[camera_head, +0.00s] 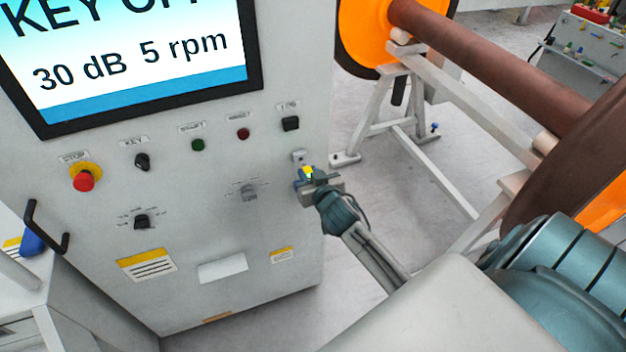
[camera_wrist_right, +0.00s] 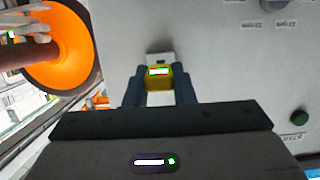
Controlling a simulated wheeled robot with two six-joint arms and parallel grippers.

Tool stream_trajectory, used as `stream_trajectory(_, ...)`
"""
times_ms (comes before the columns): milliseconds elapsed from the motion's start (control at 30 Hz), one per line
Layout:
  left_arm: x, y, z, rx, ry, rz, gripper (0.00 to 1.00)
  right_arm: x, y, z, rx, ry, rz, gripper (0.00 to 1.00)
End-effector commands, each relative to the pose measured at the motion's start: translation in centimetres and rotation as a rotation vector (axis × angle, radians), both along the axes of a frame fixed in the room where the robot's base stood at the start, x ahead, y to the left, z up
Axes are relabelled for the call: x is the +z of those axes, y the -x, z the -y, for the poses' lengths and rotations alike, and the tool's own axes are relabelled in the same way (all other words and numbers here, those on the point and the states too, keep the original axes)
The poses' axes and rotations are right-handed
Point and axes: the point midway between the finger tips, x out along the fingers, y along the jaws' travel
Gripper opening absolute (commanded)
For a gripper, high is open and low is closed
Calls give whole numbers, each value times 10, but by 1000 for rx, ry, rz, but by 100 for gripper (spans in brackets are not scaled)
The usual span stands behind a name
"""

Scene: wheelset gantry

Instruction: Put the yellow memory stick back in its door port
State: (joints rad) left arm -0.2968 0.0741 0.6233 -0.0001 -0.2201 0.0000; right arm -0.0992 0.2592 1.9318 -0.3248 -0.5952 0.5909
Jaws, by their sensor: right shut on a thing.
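The yellow memory stick (camera_head: 308,170) is between the fingertips of my right gripper (camera_head: 307,178), at the right side of the grey cabinet front. The door port (camera_head: 298,156) is a small pale plate under the black square switch. In the right wrist view the port plate (camera_wrist_right: 160,59) lies just beyond the stick. I cannot tell whether the stick touches it. My left gripper is out of view.
Open floor lies between.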

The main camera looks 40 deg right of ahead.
Motion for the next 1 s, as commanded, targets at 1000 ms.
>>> stream_trajectory(1000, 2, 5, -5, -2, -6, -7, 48, 1, -9, 2, 0, 0, 0, 2)
